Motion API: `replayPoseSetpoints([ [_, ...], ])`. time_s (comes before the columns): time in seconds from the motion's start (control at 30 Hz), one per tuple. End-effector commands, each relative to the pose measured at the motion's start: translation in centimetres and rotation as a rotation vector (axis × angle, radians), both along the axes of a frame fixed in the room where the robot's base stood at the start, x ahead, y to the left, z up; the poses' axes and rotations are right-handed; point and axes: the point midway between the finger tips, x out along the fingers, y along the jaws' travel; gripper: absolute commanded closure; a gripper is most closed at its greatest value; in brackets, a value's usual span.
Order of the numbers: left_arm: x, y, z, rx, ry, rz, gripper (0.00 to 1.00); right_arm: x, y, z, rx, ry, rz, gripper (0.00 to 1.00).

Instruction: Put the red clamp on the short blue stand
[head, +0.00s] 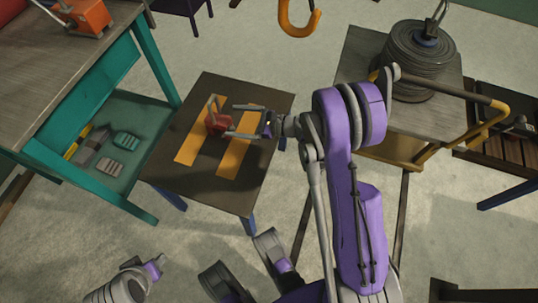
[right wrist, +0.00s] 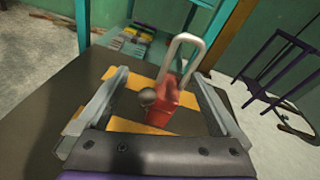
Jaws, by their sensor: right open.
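The red clamp (head: 217,124) stands on a low dark-topped stand (head: 215,198) with blue legs and two yellow stripes. Its grey looped handle points up, and its red body also shows in the right wrist view (right wrist: 168,108). My right gripper (head: 234,121) is open, with one finger on each side of the clamp. In the right wrist view its fingers (right wrist: 160,76) are spread left and right of the clamp, with gaps on both sides. I see no left gripper fingers.
A teal workbench (head: 150,62) stands left, with an orange item (head: 88,16) on top. A cart (head: 452,78) with a stack of grey discs (head: 415,65) stands right. An orange hook (head: 298,22) hangs at the top. A slatted blue-legged stand (head: 493,145) is far right.

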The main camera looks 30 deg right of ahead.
Motion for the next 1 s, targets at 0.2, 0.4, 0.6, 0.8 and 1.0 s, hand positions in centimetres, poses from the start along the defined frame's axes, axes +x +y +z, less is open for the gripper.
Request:
replayPoseSetpoints([
  [0.2,0.0,0.0,0.0,0.000,0.000,0.000,0.50,-3.6,5.0,1.9,-0.450,-0.055,0.202,0.00],
  [0.4,0.0,0.0,0.0,0.000,0.000,0.000,0.50,-8.8,7.3,3.0,-0.851,-0.142,0.438,0.00],
  [0.6,0.0,0.0,0.0,0.000,0.000,0.000,0.50,-15.0,7.7,3.8,-1.230,-0.262,0.721,0.00],
  [0.8,0.0,0.0,0.0,0.000,0.000,0.000,0.50,-21.1,6.3,4.4,-1.578,-0.405,1.041,0.00],
  [1.0,0.0,0.0,0.0,0.000,0.000,0.000,0.50,-25.3,4.3,4.7,-1.830,-0.528,1.319,0.00],
])
